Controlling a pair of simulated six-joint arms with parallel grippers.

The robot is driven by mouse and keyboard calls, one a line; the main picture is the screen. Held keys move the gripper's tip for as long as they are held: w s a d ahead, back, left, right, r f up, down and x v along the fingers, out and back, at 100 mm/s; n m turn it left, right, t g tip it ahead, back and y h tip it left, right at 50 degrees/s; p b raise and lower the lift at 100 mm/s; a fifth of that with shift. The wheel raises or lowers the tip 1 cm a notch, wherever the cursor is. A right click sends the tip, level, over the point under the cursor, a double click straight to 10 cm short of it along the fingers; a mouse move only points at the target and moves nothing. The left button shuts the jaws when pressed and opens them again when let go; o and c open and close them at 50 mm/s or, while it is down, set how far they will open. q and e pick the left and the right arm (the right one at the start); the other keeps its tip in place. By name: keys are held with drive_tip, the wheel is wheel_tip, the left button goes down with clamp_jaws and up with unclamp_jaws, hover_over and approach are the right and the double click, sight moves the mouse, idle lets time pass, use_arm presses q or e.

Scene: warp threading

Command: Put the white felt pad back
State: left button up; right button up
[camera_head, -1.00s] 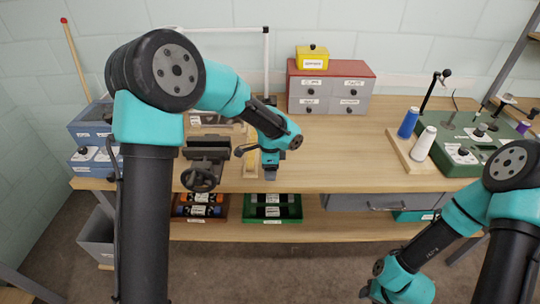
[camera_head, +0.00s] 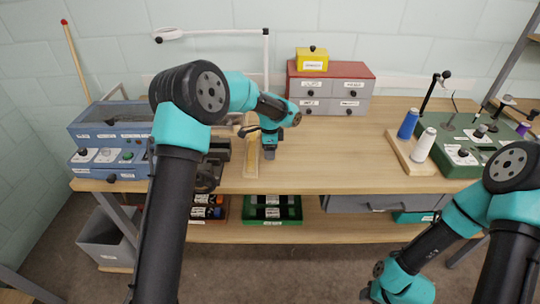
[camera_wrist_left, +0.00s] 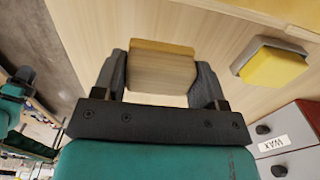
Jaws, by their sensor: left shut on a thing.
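My left gripper (camera_head: 270,152) is over the middle of the table, just right of a narrow wooden piece (camera_head: 250,163). In the left wrist view its two dark fingers (camera_wrist_left: 160,82) are shut on a wood-coloured block (camera_wrist_left: 162,72) with a yellow-brown edge. I cannot tell whether this block belongs to the felt pad; no plainly white felt pad shows in either view. My right gripper (camera_head: 388,292) hangs low at the front right, away from the table, and its jaws are too unclear to read.
A drawer cabinet (camera_head: 331,90) bears a yellow box (camera_head: 312,60) at the back. A blue box (camera_head: 108,132) stands at the left. White (camera_head: 424,144) and blue (camera_head: 408,123) spools and a green panel (camera_head: 462,140) stand at the right. The table (camera_head: 345,155) between is clear.

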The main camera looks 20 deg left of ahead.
use_arm(q)
drive_tip(key=shift+w, duration=0.15)
drive_tip(key=shift+w+a+f, duration=0.1)
drive_tip(key=shift+w+f, duration=0.05)
drive_tip(key=shift+f, duration=1.65)
drive_tip(key=shift+f, duration=0.15)
drive_tip(key=o, duration=0.9)
wheel_tip(320, 180, up, 12)
drive_tip(key=shift+r, duration=0.15)
